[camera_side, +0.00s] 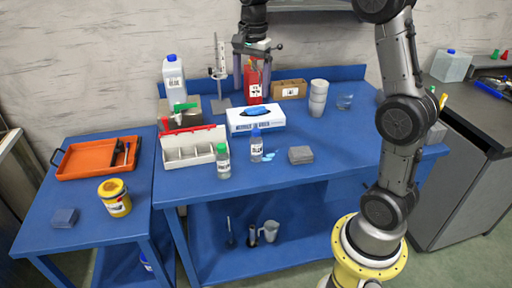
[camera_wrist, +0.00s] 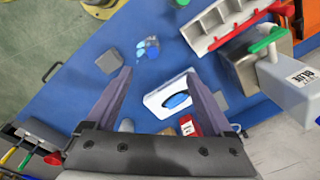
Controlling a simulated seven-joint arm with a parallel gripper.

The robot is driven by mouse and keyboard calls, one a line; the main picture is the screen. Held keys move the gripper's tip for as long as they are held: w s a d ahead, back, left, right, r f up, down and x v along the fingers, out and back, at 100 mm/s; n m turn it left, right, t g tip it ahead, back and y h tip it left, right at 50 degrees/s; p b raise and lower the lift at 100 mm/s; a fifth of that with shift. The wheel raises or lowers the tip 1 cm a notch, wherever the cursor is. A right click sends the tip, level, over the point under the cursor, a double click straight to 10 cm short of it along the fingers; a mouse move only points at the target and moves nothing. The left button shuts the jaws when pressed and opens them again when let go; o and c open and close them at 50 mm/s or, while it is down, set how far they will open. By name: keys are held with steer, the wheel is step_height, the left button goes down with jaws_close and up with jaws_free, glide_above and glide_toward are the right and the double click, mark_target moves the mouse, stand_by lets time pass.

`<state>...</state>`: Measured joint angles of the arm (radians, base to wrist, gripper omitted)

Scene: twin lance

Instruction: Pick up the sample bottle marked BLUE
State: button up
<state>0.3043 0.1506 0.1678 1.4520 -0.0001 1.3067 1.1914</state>
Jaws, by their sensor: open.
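A small clear bottle with a blue cap (camera_side: 256,146) stands upright on the blue table, beside light blue pieces (camera_side: 268,156). A similar bottle with a green cap (camera_side: 222,161) stands to its left. Their label words are too small to read in the side view. In the wrist view a blue cap (camera_wrist: 140,52) shows beyond my fingertips. My gripper (camera_side: 252,88) is open and empty, pointing down above the back of the table, in front of a red container. Its two fingers (camera_wrist: 159,70) are spread in the wrist view, apart from the bottles.
A white glove box (camera_side: 255,119) lies behind the blue-capped bottle. A grey block (camera_side: 301,155) is to its right, a white divided rack (camera_side: 190,148) to the left. A large blue-capped jug (camera_side: 174,80), red container (camera_side: 253,78) and white cups (camera_side: 318,97) stand behind. The table's right front is clear.

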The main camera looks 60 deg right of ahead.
step_height(320, 180, down, 4)
steer(key=d, duration=0.2)
glide_above(256, 130)
steer(key=shift+g, duration=0.4)
steer(key=f, duration=0.6)
steer(key=shift+w+d+f, duration=0.1)
steer(key=shift+w+f, duration=0.2)
steer(key=shift+s+f, duration=0.15)
steer(key=shift+f, duration=1.4)
steer(key=shift+s+f, duration=0.15)
steer(key=shift+f, duration=1.35)
jaws_close()
